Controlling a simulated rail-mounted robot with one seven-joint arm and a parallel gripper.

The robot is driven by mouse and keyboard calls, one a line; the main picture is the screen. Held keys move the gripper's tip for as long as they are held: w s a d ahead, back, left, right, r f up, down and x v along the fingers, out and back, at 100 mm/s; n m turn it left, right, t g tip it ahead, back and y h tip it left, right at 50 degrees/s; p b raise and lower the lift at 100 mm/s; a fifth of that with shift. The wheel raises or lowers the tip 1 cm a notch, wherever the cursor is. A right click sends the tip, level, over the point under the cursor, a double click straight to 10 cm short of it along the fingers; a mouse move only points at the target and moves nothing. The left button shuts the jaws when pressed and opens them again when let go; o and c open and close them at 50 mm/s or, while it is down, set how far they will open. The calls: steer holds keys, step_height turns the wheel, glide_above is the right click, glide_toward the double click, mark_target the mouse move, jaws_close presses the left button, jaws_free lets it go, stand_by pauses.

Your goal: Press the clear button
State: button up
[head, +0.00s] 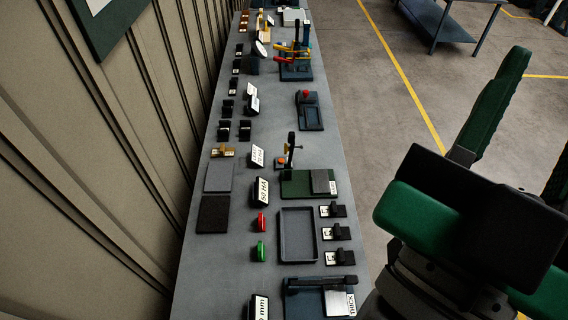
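Several buttons show on the long grey bench, and I cannot read a "clear" label on any of them. A red button (262,222) and a green button (261,250) stand in a line left of a shallow grey tray. A red round button (306,94) sits on a dark device farther up the bench. A small orange-red button (281,161) is beside an upright black lever. Green and black parts of my arm fill the right side, over the floor and off the bench. My gripper's fingers cannot be seen.
The bench (198,263) runs along a ribbed wall at left. It carries label signs (261,191), dark blocks, the empty tray (284,248), a green plate (296,184) and a blue plate (304,302). A blue table (438,22) stands at the far right. The floor between is clear.

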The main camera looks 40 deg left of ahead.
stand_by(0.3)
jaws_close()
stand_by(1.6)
